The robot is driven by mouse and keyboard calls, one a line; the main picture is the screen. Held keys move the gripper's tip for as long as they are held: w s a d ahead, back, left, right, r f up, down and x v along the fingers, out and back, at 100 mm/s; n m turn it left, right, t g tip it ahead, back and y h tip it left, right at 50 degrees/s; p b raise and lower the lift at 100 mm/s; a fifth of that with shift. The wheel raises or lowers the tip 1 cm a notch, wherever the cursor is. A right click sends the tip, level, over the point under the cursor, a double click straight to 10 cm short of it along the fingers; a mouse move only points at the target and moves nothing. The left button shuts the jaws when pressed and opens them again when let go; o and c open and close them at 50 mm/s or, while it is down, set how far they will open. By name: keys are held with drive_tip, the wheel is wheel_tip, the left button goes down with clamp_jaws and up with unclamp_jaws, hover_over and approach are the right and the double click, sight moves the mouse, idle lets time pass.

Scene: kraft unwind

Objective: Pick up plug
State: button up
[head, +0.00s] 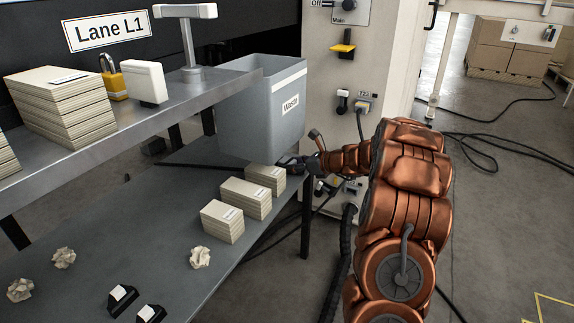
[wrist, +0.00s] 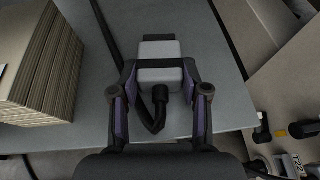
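The plug (wrist: 160,72) shows in the wrist view as a light grey block with a dark front end and a black cable curling back from it. My gripper (wrist: 160,68) has one finger against each side of the grey body, with no clear gap, so it looks shut on the plug. A dark grey surface lies behind it; I cannot tell whether the plug touches it. In the head view my gripper (head: 287,160) is at the right end of the lower shelf, below the grey waste bin. The plug cannot be made out there.
Stacks of kraft sheets (head: 245,197) stand on the lower shelf (head: 150,215); one stack (wrist: 40,70) is left of my gripper. A cabinet (head: 375,60) with connectors stands right. Crumpled paper (head: 199,257) lies on the shelf. Cables cross the floor.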

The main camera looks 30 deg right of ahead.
drive_tip(key=c, duration=0.7)
drive_tip(key=shift+r, duration=0.15)
clamp_jaws()
